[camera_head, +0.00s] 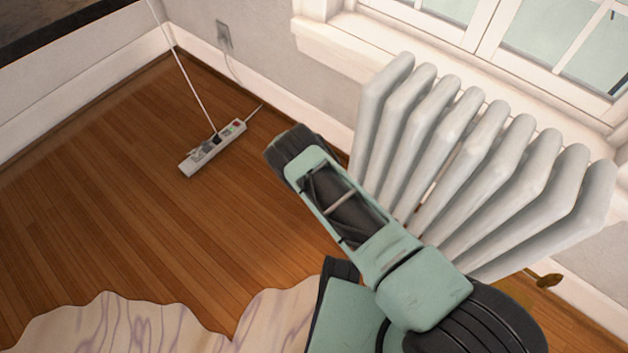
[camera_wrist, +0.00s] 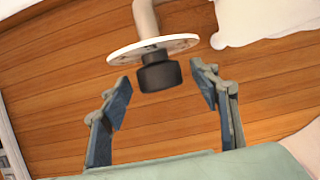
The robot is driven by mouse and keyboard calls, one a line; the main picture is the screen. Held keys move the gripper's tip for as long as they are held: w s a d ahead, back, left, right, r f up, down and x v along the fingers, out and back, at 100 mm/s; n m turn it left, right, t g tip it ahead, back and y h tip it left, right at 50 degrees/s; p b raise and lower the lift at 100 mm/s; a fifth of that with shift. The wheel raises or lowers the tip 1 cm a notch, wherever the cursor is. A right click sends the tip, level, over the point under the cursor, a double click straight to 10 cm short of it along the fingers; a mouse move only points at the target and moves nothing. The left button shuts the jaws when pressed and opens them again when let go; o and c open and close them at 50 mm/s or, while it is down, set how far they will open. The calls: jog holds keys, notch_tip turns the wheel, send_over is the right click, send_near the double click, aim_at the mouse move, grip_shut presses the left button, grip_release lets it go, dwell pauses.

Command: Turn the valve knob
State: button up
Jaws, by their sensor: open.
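The valve knob (camera_wrist: 160,76) is a short dark cylinder in the upper middle of the wrist view. A round, pale disc (camera_wrist: 183,44) sits directly behind it, on the end of a light pipe (camera_wrist: 145,17). My gripper (camera_wrist: 161,80) is open, with one finger on each side of the knob. Gaps show between the knob and both fingers. Whether the knob lies between the fingertips in depth is hard to tell. In the head view, the knob is not visible, my arm covers the area by the radiator's left end, and the fingers cannot be made out.
A white ribbed radiator (camera_head: 470,165) stands beneath the window, close to my arm. A brass fitting (camera_head: 546,279) shows at its lower right. A power strip (camera_head: 212,148) lies on the wooden floor, with cords running to the wall. A pale patterned rug (camera_head: 130,325) lies in front. Floor at left is clear.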

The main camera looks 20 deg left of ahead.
jog(key=c, duration=1.2)
jog(key=shift+o, duration=0.2)
jog(key=shift+d+r+t+y+p, duration=0.25)
jog(key=shift+y+p, duration=0.35)
jog(key=shift+p, duration=0.5)
jog(key=shift+f+m+t+y+p, duration=0.25)
jog(key=shift+m+t+y+p, duration=0.15)
jog(key=shift+y+p, duration=0.35)
jog(key=o, duration=1.2)
jog(key=shift+c, duration=0.2)
jog(key=shift+s, duration=0.1)
